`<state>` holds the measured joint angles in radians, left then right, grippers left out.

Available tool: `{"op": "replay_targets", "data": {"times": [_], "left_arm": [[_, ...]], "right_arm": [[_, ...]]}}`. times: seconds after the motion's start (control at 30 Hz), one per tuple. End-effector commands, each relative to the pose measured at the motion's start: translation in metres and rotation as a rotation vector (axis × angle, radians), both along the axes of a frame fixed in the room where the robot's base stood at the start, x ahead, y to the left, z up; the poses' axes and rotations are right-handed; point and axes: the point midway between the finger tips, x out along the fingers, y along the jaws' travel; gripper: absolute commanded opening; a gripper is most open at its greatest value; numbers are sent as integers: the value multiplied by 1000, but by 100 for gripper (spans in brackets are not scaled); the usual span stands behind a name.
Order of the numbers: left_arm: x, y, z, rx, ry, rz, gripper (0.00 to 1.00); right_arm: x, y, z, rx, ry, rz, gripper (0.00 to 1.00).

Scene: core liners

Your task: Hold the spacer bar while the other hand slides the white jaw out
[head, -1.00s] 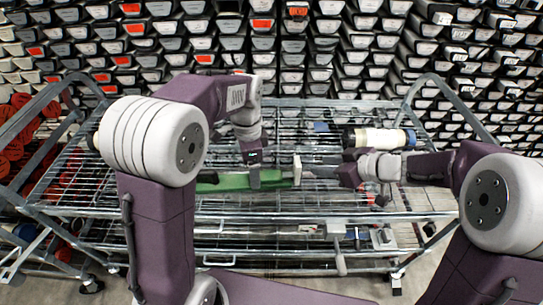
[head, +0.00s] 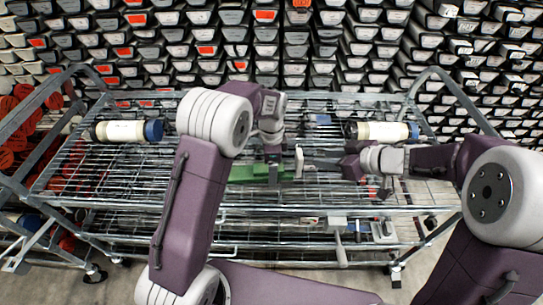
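The green spacer bar (head: 246,174) lies level above the wire cart, its left end hidden behind my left arm. The white jaw (head: 299,161) stands upright at the bar's right end. My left gripper (head: 273,172) comes down over the bar and looks shut on it, left of the jaw.
The wire cart (head: 130,175) stands below both grippers. A cream tube with a dark blue cap (head: 128,131) lies at the back left, and another cream tube (head: 383,131) lies at the back right, near my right gripper. Core liner racks (head: 300,50) fill the back.

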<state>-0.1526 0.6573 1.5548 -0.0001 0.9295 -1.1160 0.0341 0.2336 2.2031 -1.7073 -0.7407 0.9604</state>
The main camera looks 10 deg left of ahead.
Motion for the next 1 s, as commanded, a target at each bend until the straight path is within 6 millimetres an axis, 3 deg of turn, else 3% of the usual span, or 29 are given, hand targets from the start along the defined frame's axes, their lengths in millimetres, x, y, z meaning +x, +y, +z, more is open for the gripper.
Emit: {"op": "replay_targets", "data": {"times": [0.37, 0.63, 1.0], "left_arm": [[0, 0, -9, 0, 0, 0, 77], [0, 0, -9, 0, 0, 0, 2], [0, 0, -9, 0, -1, 0, 0]], "right_arm": [[0, 0, 0, 0, 0, 0, 36], [0, 0, 0, 0, 0, 0, 36], [0, 0, 0, 0, 0, 0, 36]]}}
